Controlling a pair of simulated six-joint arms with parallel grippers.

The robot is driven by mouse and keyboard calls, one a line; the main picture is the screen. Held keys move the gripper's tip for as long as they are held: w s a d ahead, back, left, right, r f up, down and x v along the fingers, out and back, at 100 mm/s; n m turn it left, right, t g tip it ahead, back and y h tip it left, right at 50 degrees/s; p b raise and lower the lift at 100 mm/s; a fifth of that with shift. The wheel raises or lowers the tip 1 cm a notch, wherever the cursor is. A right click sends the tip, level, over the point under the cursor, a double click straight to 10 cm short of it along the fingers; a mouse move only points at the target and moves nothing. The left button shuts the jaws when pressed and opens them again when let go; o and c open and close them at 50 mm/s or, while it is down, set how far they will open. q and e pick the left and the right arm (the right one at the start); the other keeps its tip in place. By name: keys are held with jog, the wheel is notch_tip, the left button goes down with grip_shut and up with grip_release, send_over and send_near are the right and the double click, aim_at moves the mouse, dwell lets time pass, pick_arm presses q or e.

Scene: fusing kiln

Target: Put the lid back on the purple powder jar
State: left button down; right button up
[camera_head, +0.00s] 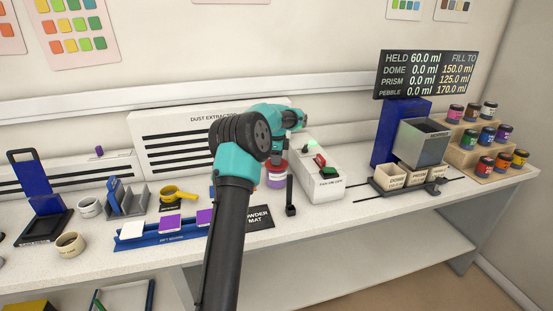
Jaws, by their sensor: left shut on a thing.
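My left gripper (277,158) is right over the jar, mostly hidden behind my own wrist. It is shut on what seems to be the jar's lid, which is hardly visible. I cannot tell whether the lid touches the jar. My right gripper is not in view.
The black powder mat (260,217) lies in front of the jar. A white switch box (320,184) stands close to its right, the dust extractor (165,145) behind. A blue rack with tiles (160,236) is at left. Stepped shelves (467,158) hold several jars at right.

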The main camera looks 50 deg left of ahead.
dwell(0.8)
pick_arm(q)
jog(key=shift+c, duration=2.4)
grip_release()
jog(key=shift+r, duration=0.15)
jog(key=shift+r, duration=3.35)
grip_shut()
jog(key=shift+f, duration=3)
